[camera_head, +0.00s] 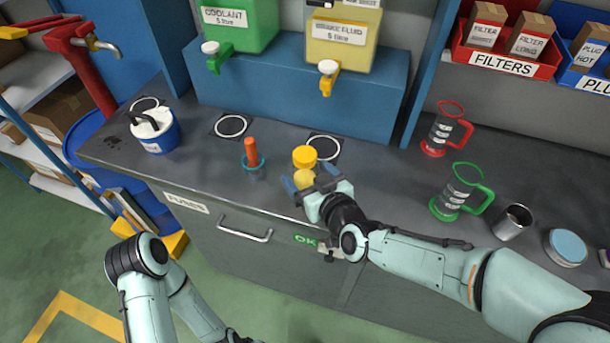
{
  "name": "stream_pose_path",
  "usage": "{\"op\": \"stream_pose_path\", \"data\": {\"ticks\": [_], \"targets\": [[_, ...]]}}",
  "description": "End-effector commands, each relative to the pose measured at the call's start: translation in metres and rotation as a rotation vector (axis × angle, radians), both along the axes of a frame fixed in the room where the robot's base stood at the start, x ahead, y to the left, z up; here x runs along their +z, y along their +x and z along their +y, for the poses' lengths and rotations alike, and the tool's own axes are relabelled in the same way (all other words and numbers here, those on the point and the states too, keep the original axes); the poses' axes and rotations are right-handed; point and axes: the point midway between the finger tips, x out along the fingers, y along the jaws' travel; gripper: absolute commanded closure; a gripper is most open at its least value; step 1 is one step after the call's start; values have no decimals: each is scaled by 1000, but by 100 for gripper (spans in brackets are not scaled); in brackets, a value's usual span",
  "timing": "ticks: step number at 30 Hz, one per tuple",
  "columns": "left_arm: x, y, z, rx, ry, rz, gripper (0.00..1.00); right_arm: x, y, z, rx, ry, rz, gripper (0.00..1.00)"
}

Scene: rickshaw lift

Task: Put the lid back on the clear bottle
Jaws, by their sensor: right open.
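A small bottle (303,179) with yellow contents stands near the front edge of the workbench. Its lower part is hidden by my right gripper. A yellow lid (305,155) shows at the top of the bottle; I cannot tell whether it is fully seated. My right gripper (308,181) is open, with its blue-grey fingers at either side of the bottle, just below the lid. I cannot tell whether the fingers touch it. My left arm is bent low at the bottom left, and its gripper is not visible.
A blue-and-white pot (155,133) is farther left. Red (443,130) and green (459,193) jugs and a metal cup (512,221) stand right. Fluid tanks (342,40) stand behind on a blue shelf.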

Motion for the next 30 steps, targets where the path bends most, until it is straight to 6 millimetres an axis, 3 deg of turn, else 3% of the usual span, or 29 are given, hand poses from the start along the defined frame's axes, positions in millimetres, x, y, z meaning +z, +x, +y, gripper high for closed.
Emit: {"op": "stream_pose_path", "data": {"ticks": [9, 20, 22, 26, 30], "targets": [[2, 0, 0, 0, 0, 0, 0, -12, 37, 15, 1, 0, 1, 13], [1, 0, 0, 0, 0, 0, 0, -12, 39, 16, 0, 0, 0, 13], [1, 0, 0, 0, 0, 0, 0, -12, 39, 16, 0, 0, 0, 29], [1, 0, 0, 0, 0, 0, 0, -12, 39, 16, 0, 0, 0, 71], [1, 0, 0, 0, 0, 0, 0, -11, 39, 16, 0, 0, -1, 80]]}}
